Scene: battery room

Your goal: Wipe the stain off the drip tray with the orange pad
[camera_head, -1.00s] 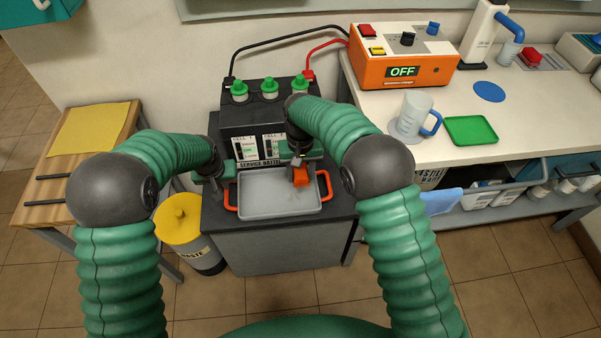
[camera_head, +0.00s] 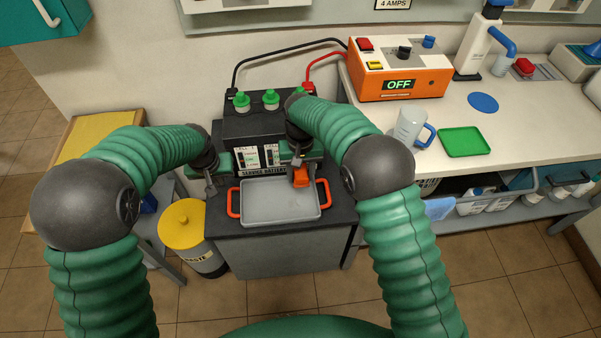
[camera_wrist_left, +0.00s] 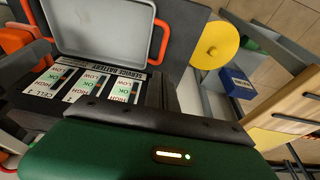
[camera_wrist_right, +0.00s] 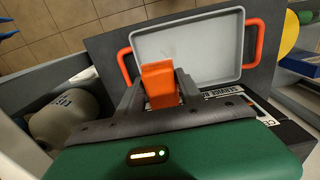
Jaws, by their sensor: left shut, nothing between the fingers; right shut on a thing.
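The grey drip tray (camera_head: 279,206) with orange handles sits on the dark bench top before the battery. My right gripper (camera_head: 299,172) is shut on the orange pad (camera_head: 303,178), at the tray's back right edge. In the right wrist view the pad (camera_wrist_right: 159,84) stands between the fingers and overlaps the tray's (camera_wrist_right: 200,50) near rim; contact is unclear. No stain is clearly visible on the tray floor; the pad hides a small part. My left gripper (camera_head: 211,188) is shut and empty, left of the tray and apart from it. The left wrist view also shows the tray (camera_wrist_left: 104,28).
The service battery (camera_head: 262,135) with green caps stands right behind the tray. The yellow-lidded waste bin (camera_head: 183,224) stands left of the bench. At right, a counter holds an orange charger (camera_head: 398,72) reading OFF, a jug (camera_head: 410,128) and a green tray (camera_head: 464,142).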

